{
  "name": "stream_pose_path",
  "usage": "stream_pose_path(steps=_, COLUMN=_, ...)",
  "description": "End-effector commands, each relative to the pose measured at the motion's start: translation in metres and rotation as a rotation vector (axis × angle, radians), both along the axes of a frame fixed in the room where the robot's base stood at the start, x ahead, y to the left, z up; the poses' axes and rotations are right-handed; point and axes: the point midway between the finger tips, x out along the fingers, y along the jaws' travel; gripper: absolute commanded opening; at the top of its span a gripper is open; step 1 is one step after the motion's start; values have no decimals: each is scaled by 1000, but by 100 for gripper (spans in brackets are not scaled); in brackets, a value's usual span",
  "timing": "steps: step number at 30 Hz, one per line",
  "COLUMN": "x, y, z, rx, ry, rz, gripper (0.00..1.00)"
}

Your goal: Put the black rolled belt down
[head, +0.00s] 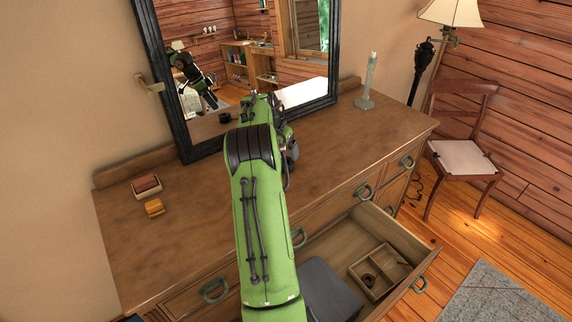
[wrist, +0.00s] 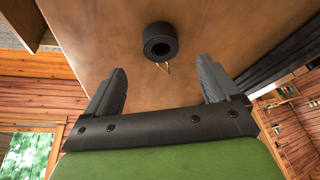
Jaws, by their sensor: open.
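The black rolled belt (wrist: 160,42) rests on the brown dresser top (wrist: 100,25) in the wrist view, its coil end facing the camera. A small thin tan piece shows beside it. My gripper (wrist: 163,66) is open, with its two dark fingers spread wide and nothing between them. The belt lies just beyond the fingertips, roughly centred between them, and appears apart from both. In the head view my green arm reaches over the dresser top (head: 370,130) and hides the gripper's fingers and the belt itself. A dark round shape in the mirror looks like the belt's reflection.
A black-framed mirror (head: 160,85) stands behind my arm. A candlestick (head: 369,82) stands at the back right; a red-brown item (head: 147,187) and an orange item (head: 154,208) lie at the left. An open drawer (head: 405,240) juts out in front, holding a divided wooden tray (head: 384,295).

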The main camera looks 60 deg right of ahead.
Motion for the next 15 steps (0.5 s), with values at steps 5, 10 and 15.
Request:
stream_pose_path(steps=5, x=0, y=-9, z=-21, rx=-1, ry=-1, rz=0, gripper=88)
stream_pose_path(steps=10, x=0, y=-18, z=-52, rx=1, ry=0, rz=0, gripper=88)
stream_pose_path(steps=15, x=0, y=-25, z=-67, rx=-1, ry=-1, rz=2, gripper=88)
